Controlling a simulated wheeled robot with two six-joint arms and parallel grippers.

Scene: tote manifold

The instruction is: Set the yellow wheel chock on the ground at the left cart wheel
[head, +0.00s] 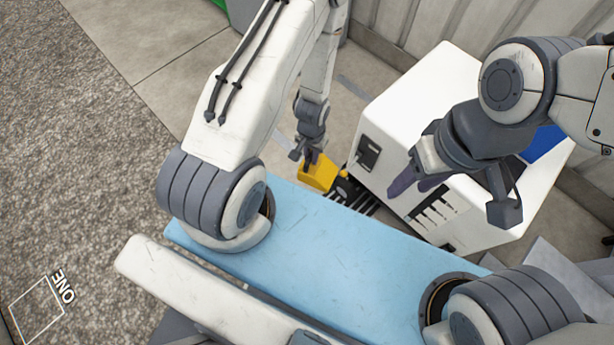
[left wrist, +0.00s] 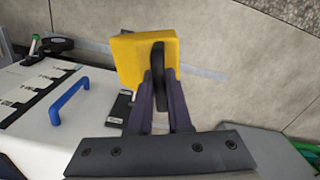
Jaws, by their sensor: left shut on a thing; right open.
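The yellow wheel chock (head: 317,174) is a block held at the fingertips of my left gripper (head: 309,158), beside the lower left side of the white cart (head: 400,95). In the left wrist view the chock (left wrist: 135,62) sits at the ends of the two purple fingers (left wrist: 160,82), which close on its dark upright part. I cannot tell whether it touches the floor. A dark round part (head: 343,189) shows next to the chock; whether it is the left cart wheel is unclear. My right gripper (head: 416,186) is open and empty in front of the cart.
My blue body panel (head: 300,225) hides floor in front of the cart. A wall (head: 430,25) runs behind. Bare paving (head: 165,60) lies left. In the left wrist view, a blue handle (left wrist: 68,101) and black ring (left wrist: 58,44) are on the cart side.

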